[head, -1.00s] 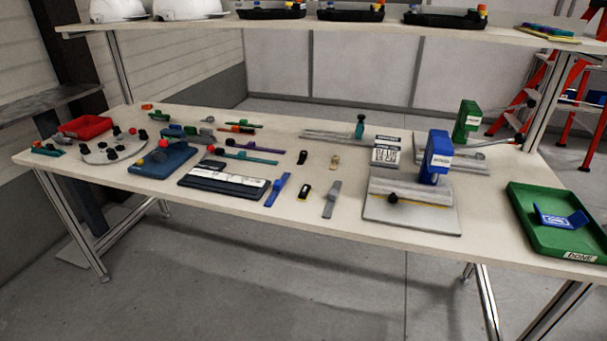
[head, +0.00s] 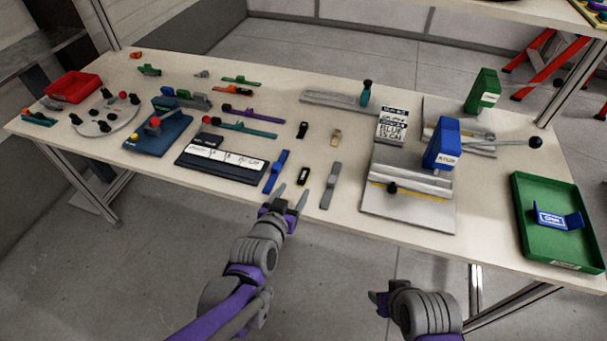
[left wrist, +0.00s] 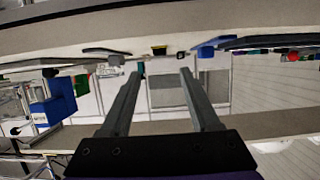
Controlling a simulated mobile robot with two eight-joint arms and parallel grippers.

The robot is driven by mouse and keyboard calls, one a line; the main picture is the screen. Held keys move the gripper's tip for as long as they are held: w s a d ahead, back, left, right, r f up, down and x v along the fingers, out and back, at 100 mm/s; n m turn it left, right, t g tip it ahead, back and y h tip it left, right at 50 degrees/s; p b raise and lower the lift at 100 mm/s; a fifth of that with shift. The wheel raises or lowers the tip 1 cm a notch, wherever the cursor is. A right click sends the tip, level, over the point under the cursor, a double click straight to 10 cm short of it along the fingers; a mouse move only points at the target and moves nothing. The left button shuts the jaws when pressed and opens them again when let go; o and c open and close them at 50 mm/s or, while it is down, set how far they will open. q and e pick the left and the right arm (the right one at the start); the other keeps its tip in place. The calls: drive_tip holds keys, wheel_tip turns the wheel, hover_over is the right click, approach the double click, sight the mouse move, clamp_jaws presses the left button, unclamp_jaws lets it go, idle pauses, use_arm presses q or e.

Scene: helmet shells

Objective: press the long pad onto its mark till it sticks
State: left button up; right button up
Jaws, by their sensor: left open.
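I cannot pick out the long pad or its mark for certain. A dark board (head: 190,158) with a white marked strip lies near the front edge of the table. A blue strap-like tool (head: 275,172), a small black-and-yellow piece (head: 303,176) and a grey tool (head: 330,187) lie to its right. My left gripper (head: 290,196) is open and empty at the table's front edge, just below the blue tool. Its two spread fingers (left wrist: 160,75) also show in the left wrist view, with nothing between them. My right gripper (head: 380,302) is low in front of the table, its fingers too small to judge.
A grey plate fixture (head: 410,208) with a blue block (head: 441,146) stands right of centre. A green tray (head: 530,240) holding a blue bracket (head: 560,219) is at the far right. Several tools and a red bin (head: 74,87) fill the left.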

sight(304, 175)
use_arm(q)
drive_tip(key=x, duration=0.7)
drive_tip(key=shift+w+f+b, duration=0.25)
drive_tip(key=shift+w+b, duration=0.05)
drive_tip(key=shift+b, duration=0.1)
clamp_jaws()
